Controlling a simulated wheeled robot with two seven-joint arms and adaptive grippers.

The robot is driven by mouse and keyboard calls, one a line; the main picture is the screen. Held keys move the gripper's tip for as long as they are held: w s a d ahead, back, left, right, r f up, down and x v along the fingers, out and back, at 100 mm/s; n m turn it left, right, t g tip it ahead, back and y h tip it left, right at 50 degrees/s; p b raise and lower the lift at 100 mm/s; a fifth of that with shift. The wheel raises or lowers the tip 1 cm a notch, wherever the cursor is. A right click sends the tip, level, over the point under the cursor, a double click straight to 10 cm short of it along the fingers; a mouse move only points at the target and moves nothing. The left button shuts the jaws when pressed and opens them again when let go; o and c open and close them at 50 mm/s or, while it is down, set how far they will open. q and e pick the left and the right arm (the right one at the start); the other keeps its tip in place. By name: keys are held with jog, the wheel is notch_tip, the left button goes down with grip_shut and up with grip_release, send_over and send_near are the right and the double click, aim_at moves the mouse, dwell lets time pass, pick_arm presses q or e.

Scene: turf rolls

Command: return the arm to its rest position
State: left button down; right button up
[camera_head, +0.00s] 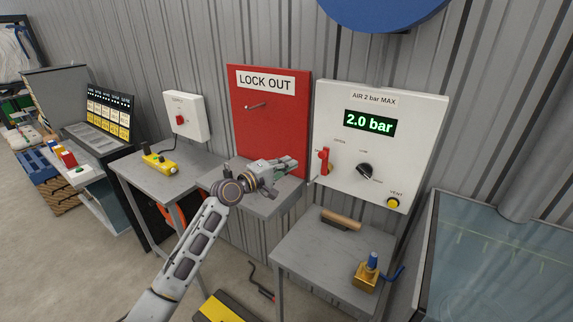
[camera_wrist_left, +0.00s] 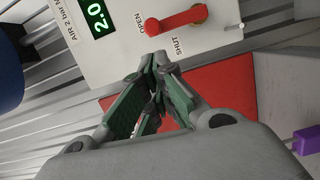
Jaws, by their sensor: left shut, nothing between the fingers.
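My left gripper (camera_head: 290,163) is raised over the small grey table in front of the red lock out board (camera_head: 270,130). Its fingers are shut with nothing between them; the closed fingers also show in the left wrist view (camera_wrist_left: 152,75). The white air panel (camera_head: 410,140) reads 2.0 bar. Its red lever (camera_head: 323,162) stands to the right of the fingertips. In the left wrist view the lever (camera_wrist_left: 178,20) lies beyond the fingertips, apart from them, between the words OPEN and SHUT. My right gripper does not show.
A grey table (camera_head: 315,260) at right bears a wooden-handled tool (camera_head: 341,220) and a brass block with a blue top (camera_head: 367,273). A yellow control box (camera_head: 159,164) lies on the left table. A glass-topped case (camera_head: 500,260) stands far right. Bare floor shows at left.

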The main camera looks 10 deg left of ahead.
pick_arm(q)
jog(key=s+d+f+m+g+y, duration=0.2)
jog(key=s+f+m+g+y, duration=0.35)
jog(key=s+f, duration=1.25)
jog(key=s+a+f+m+g+y, duration=0.25)
jog(key=s+a+f+m, duration=0.2)
jog(key=s, duration=0.65)
jog(key=s+a+f+m+g+y, duration=0.25)
jog(key=s+a+f, duration=0.2)
jog(key=s, duration=0.55)
notch_tip(320, 180, down, 33)
jog(key=s+g, duration=0.2)
jog(key=s, duration=0.1)
jog(key=s+a+f, duration=0.2)
jog(key=s+f, duration=0.8)
jog(key=s, duration=0.1)
jog(key=s+a+f+g, duration=0.1)
jog(key=s+f, duration=0.9)
jog(key=s, duration=0.1)
jog(key=shift+a+f, duration=0.15)
jog(key=shift+a, duration=0.25)
